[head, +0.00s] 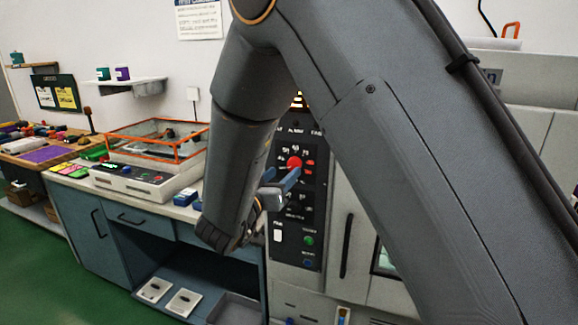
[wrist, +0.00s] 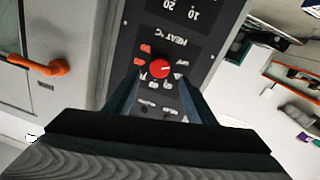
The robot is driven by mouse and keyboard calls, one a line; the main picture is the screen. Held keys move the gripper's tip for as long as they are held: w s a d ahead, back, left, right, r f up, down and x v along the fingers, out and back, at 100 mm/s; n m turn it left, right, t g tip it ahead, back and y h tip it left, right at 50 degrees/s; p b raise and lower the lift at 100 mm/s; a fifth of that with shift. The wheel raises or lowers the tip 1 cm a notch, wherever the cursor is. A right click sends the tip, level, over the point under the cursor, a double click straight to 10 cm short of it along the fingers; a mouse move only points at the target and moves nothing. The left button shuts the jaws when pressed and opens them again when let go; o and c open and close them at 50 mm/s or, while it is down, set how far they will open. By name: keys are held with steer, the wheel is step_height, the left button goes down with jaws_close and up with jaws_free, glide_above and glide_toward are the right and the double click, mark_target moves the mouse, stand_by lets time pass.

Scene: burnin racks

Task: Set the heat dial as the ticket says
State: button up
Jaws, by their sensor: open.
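The red heat dial (head: 294,163) is on the dark control panel (head: 283,240) of the grey machine. It also shows in the wrist view (wrist: 160,68), where the panel appears upside down with "HEAT °C" beside the dial. Red and white numbers ring the dial, too small to read surely. A pale mark on the dial points to the right in the wrist view. My gripper (head: 281,177) is in front of the panel, its fingers (wrist: 158,92) open on either side of the dial's line and holding nothing. I cannot tell whether they touch it. No ticket is readable.
Buttons and a white switch (head: 278,236) sit lower on the panel. An orange handle (wrist: 52,67) is beside it in the wrist view. A bench with an orange-framed clear box (head: 150,143) stands left. A dark board with yellow notes (head: 57,93) is farther left. Green floor lies open.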

mark_target(292, 165)
steer(key=shift+p+x, duration=0.55)
steer(key=shift+x, duration=2.2)
steer(key=c, duration=1)
steer(key=shift+c, duration=0.2)
